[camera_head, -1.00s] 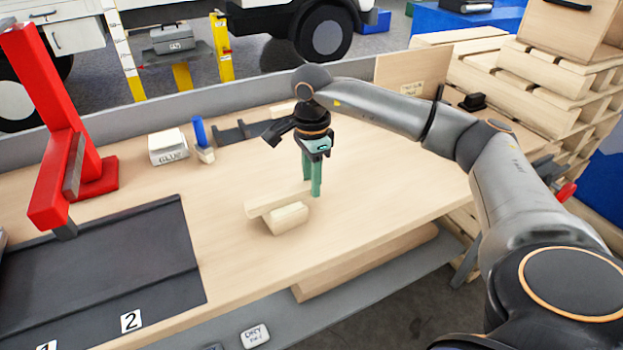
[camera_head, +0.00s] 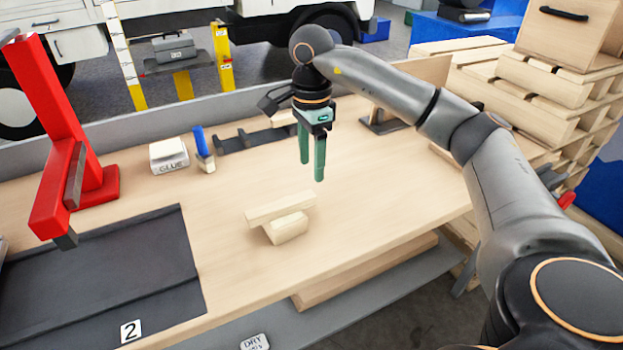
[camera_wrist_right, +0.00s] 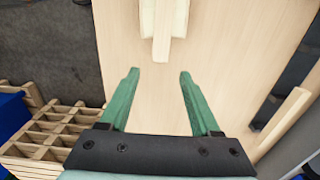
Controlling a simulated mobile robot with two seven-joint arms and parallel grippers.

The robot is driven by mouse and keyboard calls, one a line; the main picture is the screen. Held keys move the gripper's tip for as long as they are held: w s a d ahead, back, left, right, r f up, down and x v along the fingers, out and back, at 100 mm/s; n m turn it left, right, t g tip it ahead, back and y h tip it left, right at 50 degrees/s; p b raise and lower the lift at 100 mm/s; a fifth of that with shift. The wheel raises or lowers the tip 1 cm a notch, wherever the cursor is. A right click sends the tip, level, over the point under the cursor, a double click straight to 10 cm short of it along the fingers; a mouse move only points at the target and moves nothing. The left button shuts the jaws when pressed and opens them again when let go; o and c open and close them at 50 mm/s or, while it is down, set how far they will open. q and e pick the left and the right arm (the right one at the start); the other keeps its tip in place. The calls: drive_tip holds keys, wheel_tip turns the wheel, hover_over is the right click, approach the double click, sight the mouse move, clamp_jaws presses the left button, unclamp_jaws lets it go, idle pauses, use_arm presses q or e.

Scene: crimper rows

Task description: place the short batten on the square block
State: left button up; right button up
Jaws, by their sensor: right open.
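The short batten (camera_head: 280,208) is a pale wooden strip. It lies on top of the square block (camera_head: 289,228), a pale wooden piece on the workbench, and sticks out past it to the left. In the right wrist view the batten (camera_wrist_right: 162,42) points towards my fingers, with the block (camera_wrist_right: 147,18) partly hidden under it. My right gripper (camera_head: 312,170) has green fingers, open and empty, above and behind the batten, apart from it. It also shows in the wrist view (camera_wrist_right: 159,72), with bare bench between the fingertips. My left gripper is not in view.
A red stand (camera_head: 72,165) and a dark mat (camera_head: 120,265) are on the left. A glue box (camera_head: 169,155), a blue-topped item (camera_head: 204,150) and a dark rack (camera_head: 240,138) stand along the back. The bench (camera_head: 380,190) right of the batten is clear.

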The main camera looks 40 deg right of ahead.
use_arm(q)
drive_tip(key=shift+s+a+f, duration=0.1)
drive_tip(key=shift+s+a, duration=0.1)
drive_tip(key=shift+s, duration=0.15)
use_arm(e)
wheel_tip(320, 180, up, 4)
drive_tip(key=shift+r, duration=0.25)
